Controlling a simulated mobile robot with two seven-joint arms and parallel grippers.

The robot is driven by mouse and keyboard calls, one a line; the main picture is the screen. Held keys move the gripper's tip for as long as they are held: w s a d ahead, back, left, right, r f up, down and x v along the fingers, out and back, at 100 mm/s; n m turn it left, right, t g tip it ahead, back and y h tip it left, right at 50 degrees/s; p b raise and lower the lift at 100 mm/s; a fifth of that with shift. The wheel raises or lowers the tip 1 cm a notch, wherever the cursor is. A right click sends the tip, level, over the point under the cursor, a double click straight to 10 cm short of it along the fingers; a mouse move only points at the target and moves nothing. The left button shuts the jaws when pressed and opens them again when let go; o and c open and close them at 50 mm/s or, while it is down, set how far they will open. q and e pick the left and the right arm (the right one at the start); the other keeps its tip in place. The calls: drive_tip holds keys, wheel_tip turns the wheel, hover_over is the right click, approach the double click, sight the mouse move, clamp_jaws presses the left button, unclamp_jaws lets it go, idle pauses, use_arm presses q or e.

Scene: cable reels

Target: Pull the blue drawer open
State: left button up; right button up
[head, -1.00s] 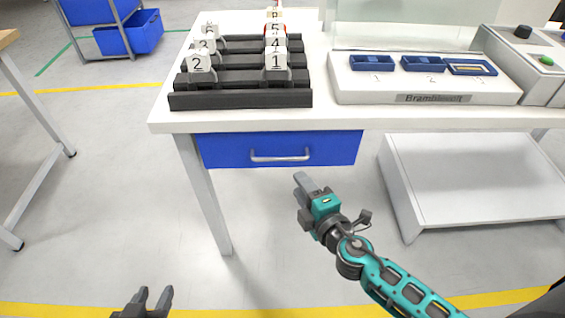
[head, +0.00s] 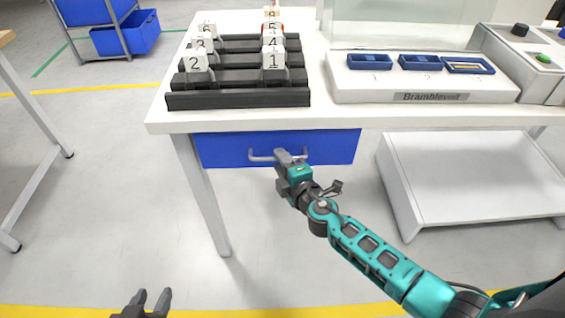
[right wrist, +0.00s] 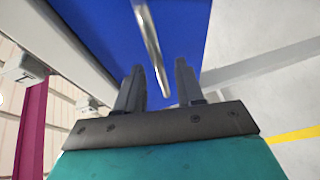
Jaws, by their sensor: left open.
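The blue drawer (head: 220,150) hangs under the white table's front edge and looks shut. Its silver bar handle (head: 262,156) runs across the middle of its front. My left gripper (head: 148,300) is open and empty at the bottom left, low and away from the drawer.
The white table (head: 235,120) bears a black rack (head: 240,98) with numbered tags and a white panel (head: 345,90) with blue trays. A white low stand (head: 460,170) is on the floor at the right. The floor before the drawer is free at the left.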

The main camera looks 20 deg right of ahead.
use_arm(q)
drive_tip(key=shift+f, duration=0.1)
use_arm(e)
clamp_jaws()
drive_tip(key=shift+s, duration=0.15)
idle(0.3)
